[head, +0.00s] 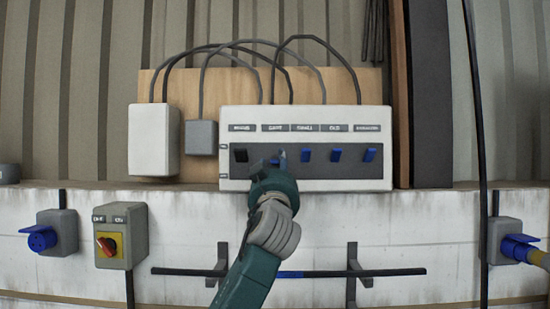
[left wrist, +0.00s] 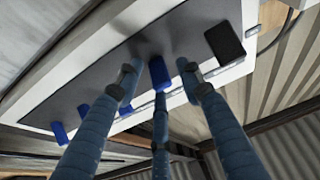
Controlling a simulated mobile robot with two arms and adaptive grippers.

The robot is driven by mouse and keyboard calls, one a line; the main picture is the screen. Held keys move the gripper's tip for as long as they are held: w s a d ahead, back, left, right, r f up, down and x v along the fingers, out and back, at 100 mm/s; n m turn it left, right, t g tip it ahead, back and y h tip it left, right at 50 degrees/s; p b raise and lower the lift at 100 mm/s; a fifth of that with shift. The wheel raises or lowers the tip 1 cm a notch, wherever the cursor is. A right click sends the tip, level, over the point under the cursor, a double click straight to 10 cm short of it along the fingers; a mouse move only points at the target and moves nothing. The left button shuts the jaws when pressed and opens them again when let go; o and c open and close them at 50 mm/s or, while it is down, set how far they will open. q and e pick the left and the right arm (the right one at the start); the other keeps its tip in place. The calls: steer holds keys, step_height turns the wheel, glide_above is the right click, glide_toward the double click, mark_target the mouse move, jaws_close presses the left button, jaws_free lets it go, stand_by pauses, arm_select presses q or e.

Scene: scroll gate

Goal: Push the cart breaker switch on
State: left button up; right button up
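The white breaker panel (head: 231,175) has a dark strip with a row of switches under small labels. The second label from the left appears to read CART (head: 275,128). The cart switch below it is mostly hidden by my left gripper (head: 277,166) in the head view. In the left wrist view, the blue cart switch (left wrist: 158,74) lies between my spread fingers, beside the black switch (left wrist: 225,42). The left gripper is open, its fingertips close to the panel. I cannot tell whether a finger touches the switch. My right gripper is not in view.
More blue switches (head: 306,155) sit right of my gripper, and the black switch (head: 240,155) is left. Grey boxes (head: 154,140) and cables are at the left. A rotary isolator (head: 120,236) and blue sockets (head: 57,232) are on the lower wall. A dark horizontal bar (head: 390,272) lies below.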

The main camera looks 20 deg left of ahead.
arm_select(q)
steer(key=shift+w, duration=0.25)
steer(key=shift+r, duration=0.1)
jaws_close()
steer(key=shift+s, duration=0.1)
steer(key=shift+s+a+r, duration=0.1)
steer(key=shift+r, duration=0.25)
stand_by(0.8)
jaws_free()
steer(key=shift+f, duration=0.25)
steer(key=v, duration=1.2)
